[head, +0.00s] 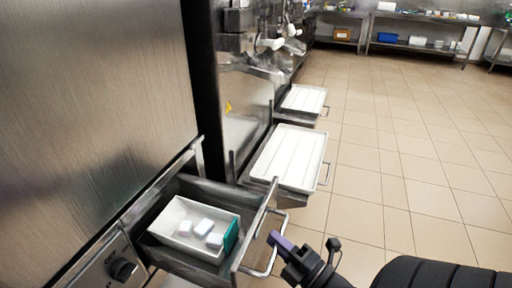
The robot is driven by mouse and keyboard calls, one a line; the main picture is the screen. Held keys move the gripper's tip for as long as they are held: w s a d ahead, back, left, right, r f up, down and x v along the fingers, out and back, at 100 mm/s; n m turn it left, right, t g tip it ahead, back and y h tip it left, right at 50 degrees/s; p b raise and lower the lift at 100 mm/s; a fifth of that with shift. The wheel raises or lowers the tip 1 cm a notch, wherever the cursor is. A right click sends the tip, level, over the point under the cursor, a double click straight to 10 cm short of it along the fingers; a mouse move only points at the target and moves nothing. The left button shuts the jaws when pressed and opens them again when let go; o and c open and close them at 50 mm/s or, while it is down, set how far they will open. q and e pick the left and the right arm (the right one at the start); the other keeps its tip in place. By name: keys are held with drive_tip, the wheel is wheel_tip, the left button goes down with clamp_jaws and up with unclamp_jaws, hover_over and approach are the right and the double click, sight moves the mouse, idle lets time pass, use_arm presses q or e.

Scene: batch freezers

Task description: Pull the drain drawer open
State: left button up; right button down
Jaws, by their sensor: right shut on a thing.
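The metal drain drawer (190,262) stands pulled out at the lower left of the head view. Its front panel (257,225) faces right and carries a looped bar handle (262,273). My right gripper (276,240) comes in from the lower right and is shut on this handle. Its purple fingertip shows at the bar; the exact contact is small in the picture. Inside the drawer lies a white tray (165,226) with several small pale blocks (203,228) and a teal piece (231,236) at its right end. My left gripper is not in view.
Two further pull-outs with white trays (290,157) (304,99) jut from the machines beyond. A black knob (122,270) is on the near machine's panel. The tiled floor (400,165) to the right is clear. Metal shelving (420,45) stands at the back.

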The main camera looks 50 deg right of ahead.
drive_tip(key=s, duration=0.1)
drive_tip(key=s+d, duration=0.1)
drive_tip(key=shift+s, duration=0.3)
drive_tip(key=c, duration=0.6)
unclamp_jaws()
drive_tip(key=shift+c, duration=0.2)
